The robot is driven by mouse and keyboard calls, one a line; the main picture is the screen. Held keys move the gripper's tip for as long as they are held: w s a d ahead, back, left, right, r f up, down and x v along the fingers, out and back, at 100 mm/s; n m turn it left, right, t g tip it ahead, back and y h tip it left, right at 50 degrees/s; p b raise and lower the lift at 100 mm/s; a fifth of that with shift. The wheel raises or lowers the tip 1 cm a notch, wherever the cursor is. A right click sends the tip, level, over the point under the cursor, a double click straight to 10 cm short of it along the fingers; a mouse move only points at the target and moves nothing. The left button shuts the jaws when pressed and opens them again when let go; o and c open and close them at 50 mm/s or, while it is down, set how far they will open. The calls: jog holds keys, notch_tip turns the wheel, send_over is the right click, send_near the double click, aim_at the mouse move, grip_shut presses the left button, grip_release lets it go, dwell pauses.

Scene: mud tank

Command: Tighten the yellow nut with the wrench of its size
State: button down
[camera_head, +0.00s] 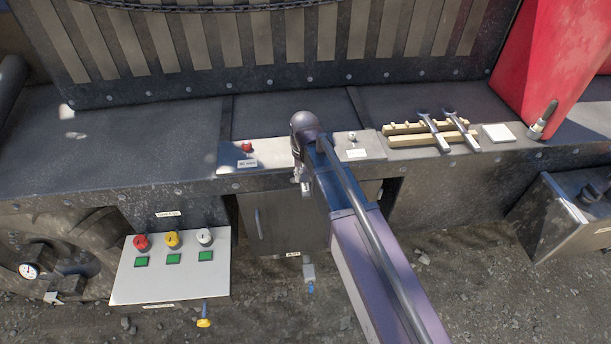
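Two grey wrenches lie across a pale wooden rack (405,140) on the right of the ledge: a left wrench (433,130) and a right wrench (460,129). The rack's left part is bare. My gripper (302,182) points down at the ledge's front edge, left of the rack. My arm covers much of it, and I cannot tell whether it is open or holds anything. No yellow nut is clearly visible on the ledge; my arm hides the part between a red-topped fitting (247,147) and a pale-topped fitting (352,137). A yellow round part (172,239) sits on the lower white panel.
The white panel (130,283) also carries a red knob (141,242), a white knob (205,237) and green labels. A yellow-ended part (204,322) is below it. A red block (545,60) and a dark-tipped tool (543,120) stand right of the rack. The left ledge is mostly clear.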

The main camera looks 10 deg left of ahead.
jog(key=shift+s+a+m, duration=0.1)
jog(key=shift+a+m, duration=0.4)
jog(key=shift+a, duration=0.3)
jog(key=shift+s+a+m, duration=0.1)
jog(key=shift+a+m, duration=0.5)
jog(key=shift+a, duration=0.4)
jog(key=shift+a+m, duration=0.6)
jog(key=shift+a, duration=0.35)
jog(key=shift+a+m, duration=0.6)
jog(key=shift+a, duration=0.3)
